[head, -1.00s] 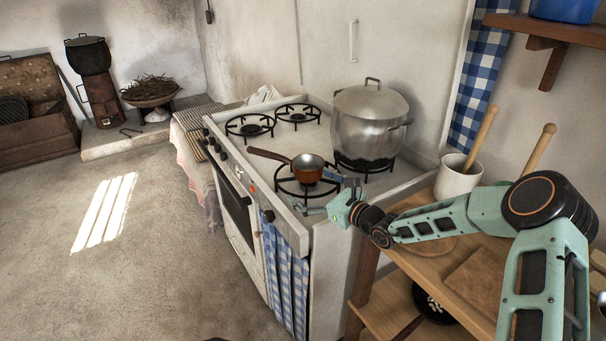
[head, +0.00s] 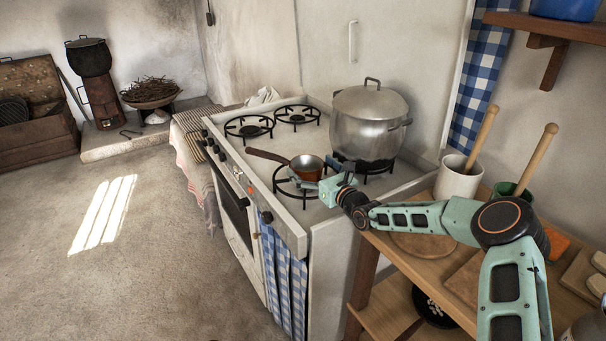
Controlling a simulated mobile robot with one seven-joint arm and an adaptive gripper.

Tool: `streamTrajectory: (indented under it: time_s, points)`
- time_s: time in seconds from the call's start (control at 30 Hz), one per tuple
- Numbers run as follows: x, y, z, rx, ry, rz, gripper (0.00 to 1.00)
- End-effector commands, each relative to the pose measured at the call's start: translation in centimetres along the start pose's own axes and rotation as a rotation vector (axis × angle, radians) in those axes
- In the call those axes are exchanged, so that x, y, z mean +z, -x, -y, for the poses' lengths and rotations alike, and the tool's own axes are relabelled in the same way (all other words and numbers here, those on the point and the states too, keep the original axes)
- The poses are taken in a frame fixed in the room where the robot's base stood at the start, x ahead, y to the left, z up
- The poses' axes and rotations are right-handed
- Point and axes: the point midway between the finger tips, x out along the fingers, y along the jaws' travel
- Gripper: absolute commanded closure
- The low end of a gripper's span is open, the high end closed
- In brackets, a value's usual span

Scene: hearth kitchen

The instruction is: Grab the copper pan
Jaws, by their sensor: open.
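The copper pan (head: 306,173) sits upright on the front burner of the white stove, its dark handle pointing left toward the back. My gripper (head: 315,173) is open at the pan's right side. One finger shows in front of the pan's lower side, the other by its right rear rim. The pan appears to lie partly between the fingers. I cannot tell whether either finger touches it.
A large lidded steel pot (head: 369,122) stands close behind my gripper on another burner. Two back burners (head: 249,127) are empty. A wooden shelf unit (head: 408,262) stands right of the stove, under my arm, with a white crock (head: 457,180) on it.

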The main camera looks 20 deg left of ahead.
Motion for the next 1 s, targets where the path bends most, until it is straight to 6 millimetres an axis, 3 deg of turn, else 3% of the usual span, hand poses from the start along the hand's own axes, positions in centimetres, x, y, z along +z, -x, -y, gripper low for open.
streamTrajectory:
  time_s: [0.27,0.8,1.0]
  points:
    - [0.0,-0.25,0.0,0.0,0.0,0.0,0.04]
    - [0.14,-0.26,0.01,0.0,0.0,0.002,0.62]
    - [0.19,-0.26,0.01,0.0,0.001,0.002,0.63]
